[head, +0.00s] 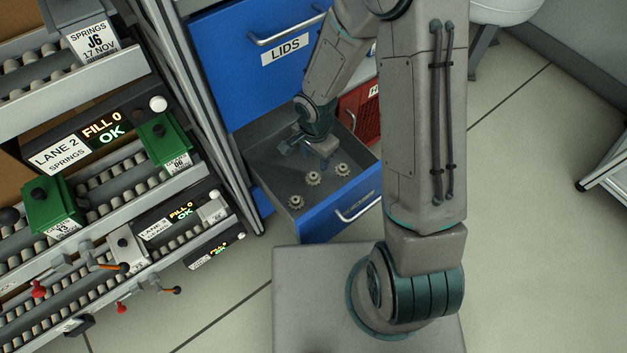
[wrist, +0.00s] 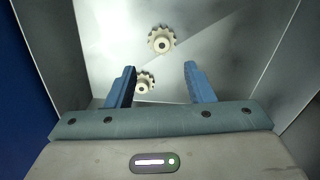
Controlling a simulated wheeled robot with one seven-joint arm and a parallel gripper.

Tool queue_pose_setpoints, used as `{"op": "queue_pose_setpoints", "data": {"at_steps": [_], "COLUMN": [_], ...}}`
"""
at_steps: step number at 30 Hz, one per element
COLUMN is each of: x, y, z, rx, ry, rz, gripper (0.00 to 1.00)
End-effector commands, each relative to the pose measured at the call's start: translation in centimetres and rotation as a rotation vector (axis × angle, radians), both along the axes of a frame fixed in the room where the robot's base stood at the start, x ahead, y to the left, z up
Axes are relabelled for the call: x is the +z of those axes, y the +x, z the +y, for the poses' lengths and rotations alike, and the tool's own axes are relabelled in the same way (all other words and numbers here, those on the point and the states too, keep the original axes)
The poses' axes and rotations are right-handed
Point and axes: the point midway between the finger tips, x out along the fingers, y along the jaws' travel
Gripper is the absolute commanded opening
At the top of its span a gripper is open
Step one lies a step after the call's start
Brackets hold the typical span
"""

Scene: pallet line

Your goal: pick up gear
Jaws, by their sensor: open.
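Three pale toothed gears lie apart on the floor of an open grey drawer (head: 318,221) with a blue front: a near gear (head: 296,202), a middle gear (head: 313,178) and a right gear (head: 342,170). My gripper (head: 309,153) is inside the drawer toward its back, beyond the gears in the head view. In the wrist view my gripper (wrist: 160,68) is open, its two blue fingers apart and empty. One gear (wrist: 145,83) shows between the fingers, close to the left one. Another gear (wrist: 162,39) lies farther ahead of the fingertips. The third gear is not visible there.
The drawer walls (wrist: 270,45) close in on both sides. A closed blue drawer labelled LIDS (head: 285,50) is above. A red bin (head: 362,112) stands right of the drawer. Roller lanes with green boxes (head: 52,207) stand at left. The floor at right is mostly clear.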

Motion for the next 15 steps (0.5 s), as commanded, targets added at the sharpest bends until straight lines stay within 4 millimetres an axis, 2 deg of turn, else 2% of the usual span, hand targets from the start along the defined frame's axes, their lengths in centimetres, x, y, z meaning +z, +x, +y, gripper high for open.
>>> {"op": "queue_pose_setpoints", "data": {"at_steps": [1, 3, 11, 15], "x": [-1.5, -2.5, -4.2, -6.4], "y": [-0.1, 0.0, 0.0, 0.1], "z": [0.0, 0.0, 0.1, 0.3], "rx": [0.0, -0.001, 0.0, 0.001], "ry": [-0.001, -0.001, 0.0, 0.0], "rz": [0.004, 0.001, 0.0, 0.001], "gripper": [0.48, 0.48, 0.48, 0.48]}}
